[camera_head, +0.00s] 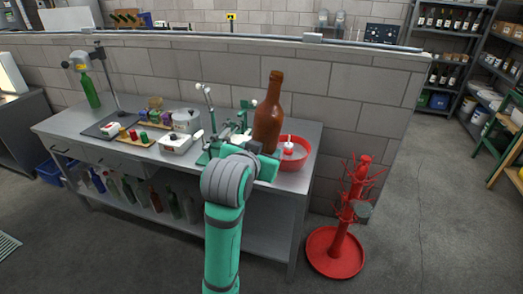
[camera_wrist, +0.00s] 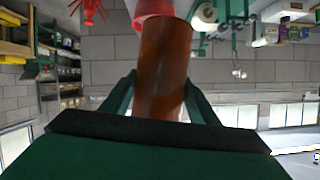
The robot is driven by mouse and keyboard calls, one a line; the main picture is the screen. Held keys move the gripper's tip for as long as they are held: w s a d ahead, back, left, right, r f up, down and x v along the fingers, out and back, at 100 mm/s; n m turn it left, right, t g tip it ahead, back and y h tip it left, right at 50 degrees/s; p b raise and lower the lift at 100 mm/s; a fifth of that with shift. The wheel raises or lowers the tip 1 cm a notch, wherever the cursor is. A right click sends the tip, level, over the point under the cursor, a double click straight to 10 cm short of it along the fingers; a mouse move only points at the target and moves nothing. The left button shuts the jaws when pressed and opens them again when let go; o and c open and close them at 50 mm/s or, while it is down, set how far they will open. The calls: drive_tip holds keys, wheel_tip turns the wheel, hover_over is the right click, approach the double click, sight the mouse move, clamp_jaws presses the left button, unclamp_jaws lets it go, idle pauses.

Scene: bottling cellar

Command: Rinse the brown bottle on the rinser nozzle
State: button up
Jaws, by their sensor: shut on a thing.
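The brown bottle (camera_head: 268,122) stands upright, neck up, at the right end of the steel bench, just left of the red rinser bowl (camera_head: 296,160). A white nozzle (camera_head: 289,144) rises from the bowl, apart from the bottle's mouth. My gripper (camera_head: 262,160) is shut on the bottle's lower part. In the wrist view the brown bottle (camera_wrist: 163,70) runs between the two green fingers, with the red bowl (camera_wrist: 153,8) at the top edge of the picture. The bottle's base is hidden by my gripper in the head view, so I cannot tell whether it touches the bench.
Left of my gripper are a green bench tool (camera_head: 222,135), a white box (camera_head: 178,143) and a wooden tray (camera_head: 138,137). A green bottle (camera_head: 90,91) stands at the far left. A red bottle tree (camera_head: 347,220) stands on the floor right of the bench. A block wall runs behind.

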drive_tip(key=shift+a+m, duration=0.25)
drive_tip(key=shift+m, duration=0.65)
drive_tip(key=m, duration=0.3)
drive_tip(key=shift+s+d, duration=0.15)
drive_tip(key=shift+d, duration=0.15)
drive_tip(key=m, duration=0.4)
drive_tip(key=shift+a+m, duration=0.15)
drive_tip(key=shift+m, duration=0.15)
drive_tip(key=m, duration=0.3)
drive_tip(key=shift+m, duration=0.3)
drive_tip(key=m, duration=0.2)
drive_tip(key=shift+m, duration=0.4)
drive_tip(key=shift+a+m, duration=0.15)
drive_tip(key=shift+m, duration=0.75)
drive_tip(key=shift+d+m, duration=0.25)
drive_tip(key=shift+m, duration=0.65)
drive_tip(key=m, duration=0.4)
drive_tip(key=shift+a, duration=0.15)
drive_tip(key=m, duration=0.2)
drive_tip(key=shift+m, duration=0.3)
drive_tip(key=m, duration=0.2)
drive_tip(key=shift+m, duration=1.3)
drive_tip(key=shift+a+m, duration=0.15)
drive_tip(key=shift+m, duration=0.95)
drive_tip(key=shift+d+m, duration=0.35)
drive_tip(key=shift+m, duration=0.35)
